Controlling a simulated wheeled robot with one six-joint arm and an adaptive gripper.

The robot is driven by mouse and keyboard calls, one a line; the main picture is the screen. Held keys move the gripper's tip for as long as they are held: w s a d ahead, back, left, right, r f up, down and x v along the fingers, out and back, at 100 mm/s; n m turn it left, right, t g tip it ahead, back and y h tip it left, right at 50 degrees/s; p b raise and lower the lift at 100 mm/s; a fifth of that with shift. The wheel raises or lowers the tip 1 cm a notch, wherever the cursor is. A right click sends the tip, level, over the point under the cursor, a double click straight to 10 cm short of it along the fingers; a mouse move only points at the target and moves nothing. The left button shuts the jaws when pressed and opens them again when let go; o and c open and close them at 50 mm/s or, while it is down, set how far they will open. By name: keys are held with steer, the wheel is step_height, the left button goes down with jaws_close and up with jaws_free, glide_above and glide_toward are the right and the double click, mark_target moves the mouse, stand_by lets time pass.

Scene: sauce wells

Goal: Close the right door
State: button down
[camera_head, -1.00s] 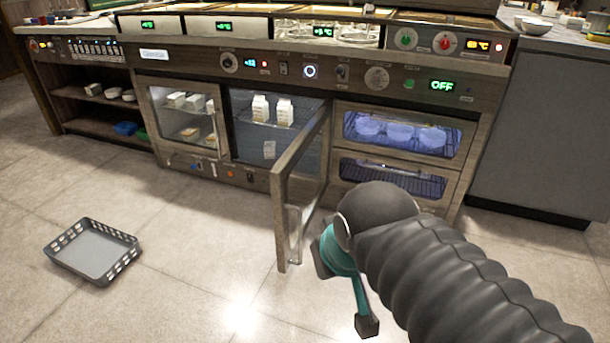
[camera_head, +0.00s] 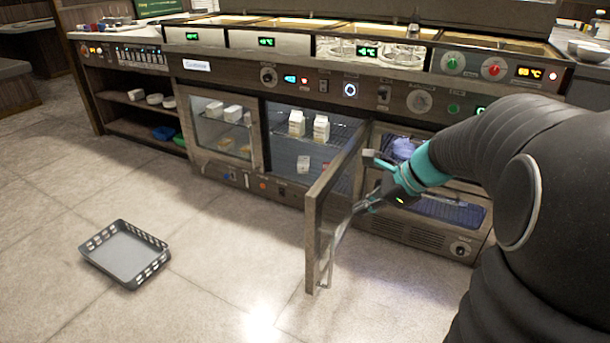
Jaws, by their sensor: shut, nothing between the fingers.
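The right door (camera_head: 318,222) of the fridge section stands open and swung out toward me, with its glass pane and a vertical handle on the side facing right. Behind it the right fridge compartment (camera_head: 283,122) is open, with white cartons (camera_head: 297,123) on its shelf. My gripper (camera_head: 364,206) is teal and dark, to the right of the door, with its tip close to the door's right-hand face. I cannot tell whether it touches the door. The fingers are shut and hold nothing. My arm hides part of the drawers on the right.
The left fridge door (camera_head: 221,125) is shut. Drawers with lit blue contents (camera_head: 452,207) are right of the opening. A grey basket (camera_head: 124,255) lies on the floor at left. The floor (camera_head: 225,270) before the door is clear.

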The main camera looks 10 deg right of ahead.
steer(key=w+d+m+t+y, duration=0.1)
steer(key=w+d+m, duration=0.2)
steer(key=w+m, duration=0.1)
steer(key=b, duration=0.1)
glide_toward(317, 213)
steer(key=x, duration=0.5)
steer(key=shift+s+f, duration=0.25)
steer(key=shift+f, duration=0.15)
steer(key=shift+w+a, duration=0.3)
steer(key=shift+a, duration=0.15)
